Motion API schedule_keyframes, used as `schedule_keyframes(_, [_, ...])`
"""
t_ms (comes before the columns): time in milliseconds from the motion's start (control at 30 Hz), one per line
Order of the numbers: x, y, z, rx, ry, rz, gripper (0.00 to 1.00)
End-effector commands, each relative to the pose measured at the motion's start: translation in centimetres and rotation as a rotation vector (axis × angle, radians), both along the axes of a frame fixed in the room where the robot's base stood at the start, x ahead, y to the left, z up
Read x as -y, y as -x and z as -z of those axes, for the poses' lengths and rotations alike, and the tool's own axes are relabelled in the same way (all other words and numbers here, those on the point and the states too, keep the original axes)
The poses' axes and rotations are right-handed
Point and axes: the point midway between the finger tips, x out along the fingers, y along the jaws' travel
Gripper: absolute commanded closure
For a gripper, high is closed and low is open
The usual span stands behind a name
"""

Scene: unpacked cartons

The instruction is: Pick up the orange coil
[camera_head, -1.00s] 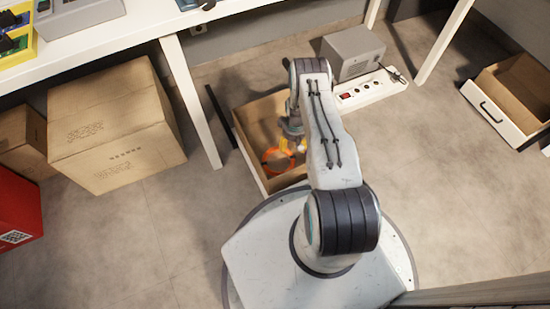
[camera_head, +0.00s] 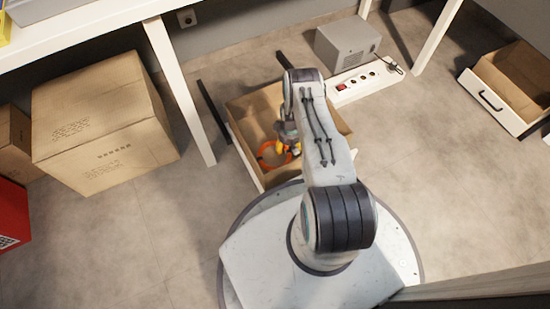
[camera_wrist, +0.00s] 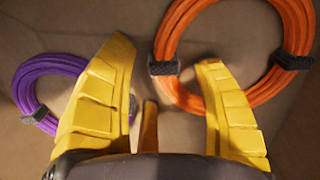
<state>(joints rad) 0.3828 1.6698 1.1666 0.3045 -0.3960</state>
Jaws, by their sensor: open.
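The orange coil (camera_head: 268,157) lies in an open drawer-like box (camera_head: 240,112) on the floor in the head view, partly hidden by my arm. In the wrist view the orange coil (camera_wrist: 172,28) is a ring of cable with black ties, at the upper right. My gripper (camera_wrist: 160,70) has yellow fingers spread apart with nothing held between them. Its right fingertip is close to the coil's lower left part and its black tie; I cannot tell if they touch. In the head view my gripper (camera_head: 284,146) is down inside the box, beside the coil.
A purple coil (camera_wrist: 30,78) lies at the left in the wrist view, partly behind the left finger. Around the box stand a table leg (camera_head: 180,90), a power strip (camera_head: 362,82), a grey unit (camera_head: 346,45) and a carton (camera_head: 100,125).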

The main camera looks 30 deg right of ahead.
Motion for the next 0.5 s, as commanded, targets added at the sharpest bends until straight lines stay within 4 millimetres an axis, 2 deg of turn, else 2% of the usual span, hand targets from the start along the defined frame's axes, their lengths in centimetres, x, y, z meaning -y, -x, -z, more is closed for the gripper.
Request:
schedule_keyframes(167, [-0.01,0.00,-0.10,0.000,0.000,0.000,0.36])
schedule_keyframes(500, [-0.01,0.00,-0.11,0.000,0.000,0.000,0.67])
